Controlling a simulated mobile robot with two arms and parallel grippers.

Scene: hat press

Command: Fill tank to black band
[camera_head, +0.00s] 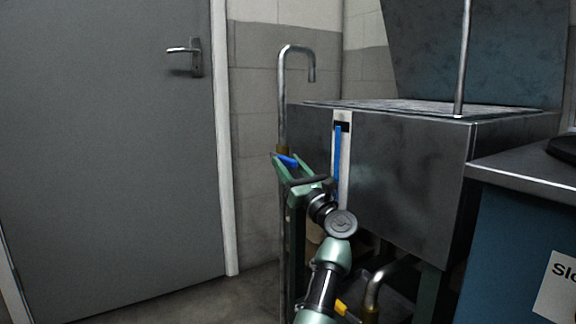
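The grey metal tank (400,178) stands right of centre. On its front is a pale gauge strip (343,185) with a blue column (337,160) and a black band (343,127) near the top. The top of the blue column shows at the level of the band. A bent metal pipe (283,100) curves over the tank's left end. A blue lever handle (287,160) sits by its brass fitting. My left gripper (289,162) is at the handle, its green fingers apart on either side of it; I cannot tell whether they touch it. My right gripper is not in view.
A grey door (110,150) with a lever handle fills the left side. A blue cabinet (515,240) with a dark top stands close at the right. A thin metal rod (464,60) rises over the tank. Pipework (385,280) runs below it. Some floor is clear by the door.

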